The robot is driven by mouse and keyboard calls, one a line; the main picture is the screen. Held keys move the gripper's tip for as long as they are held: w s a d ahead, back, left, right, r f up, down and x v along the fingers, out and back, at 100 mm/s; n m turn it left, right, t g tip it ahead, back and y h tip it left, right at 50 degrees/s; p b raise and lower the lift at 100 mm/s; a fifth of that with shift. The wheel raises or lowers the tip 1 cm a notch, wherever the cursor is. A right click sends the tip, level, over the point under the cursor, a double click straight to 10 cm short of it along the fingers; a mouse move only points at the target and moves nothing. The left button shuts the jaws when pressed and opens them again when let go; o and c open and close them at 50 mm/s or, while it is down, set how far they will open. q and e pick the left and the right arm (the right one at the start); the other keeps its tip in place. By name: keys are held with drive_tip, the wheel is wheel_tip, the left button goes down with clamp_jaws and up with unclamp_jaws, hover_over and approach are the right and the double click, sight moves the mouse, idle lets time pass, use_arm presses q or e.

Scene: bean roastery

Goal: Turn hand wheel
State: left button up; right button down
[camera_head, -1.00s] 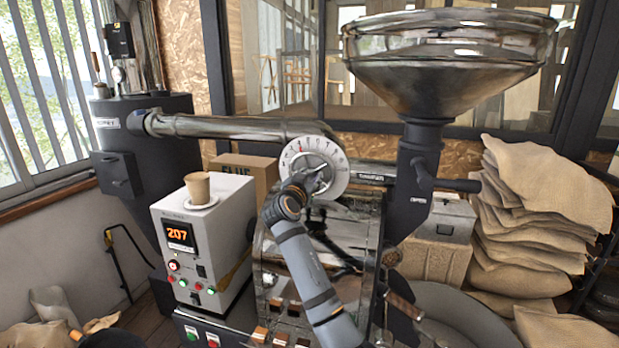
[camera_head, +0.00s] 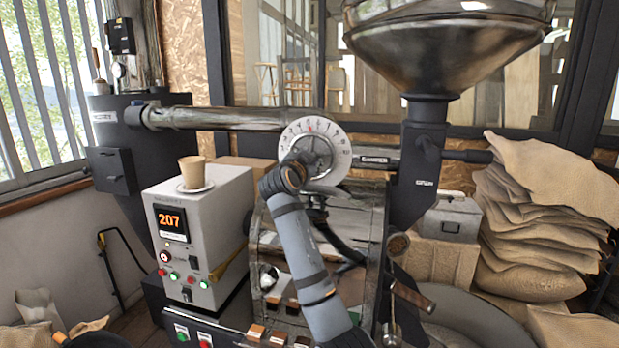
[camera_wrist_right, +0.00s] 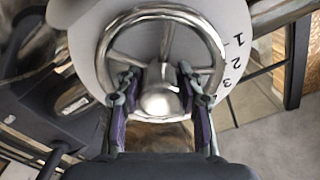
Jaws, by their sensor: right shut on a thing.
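The silver hand wheel (camera_head: 325,142) sits in front of a round white numbered dial (camera_head: 343,155) on the roaster. In the right wrist view the hand wheel (camera_wrist_right: 165,12) fills the upper middle, with a round rim, spokes and a domed hub. Part of the dial (camera_wrist_right: 215,68) shows around it, with the numbers 1, 2 and 3 at the right. My right gripper (camera_head: 310,160) is at the wheel's face. In the wrist view my right gripper (camera_wrist_right: 158,78) is shut on the wheel, its fingers either side of the hub. My left gripper is out of view.
A pipe (camera_head: 225,118) runs left from the dial. A control box (camera_head: 225,215) showing 207 carries a paper cup (camera_head: 192,170). A large metal hopper (camera_head: 450,45) stands at the upper right, with a dark lever (camera_head: 465,156) below it. Burlap sacks (camera_head: 530,220) are stacked at the right.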

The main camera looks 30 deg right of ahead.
drive_tip(key=shift+m+b, duration=1.3)
drive_tip(key=shift+b, duration=0.3)
drive_tip(key=c, duration=0.8)
unclamp_jaws()
drive_tip(key=v, duration=1.2)
drive_tip(key=shift+s, duration=0.1)
drive_tip(key=shift+f, duration=0.1)
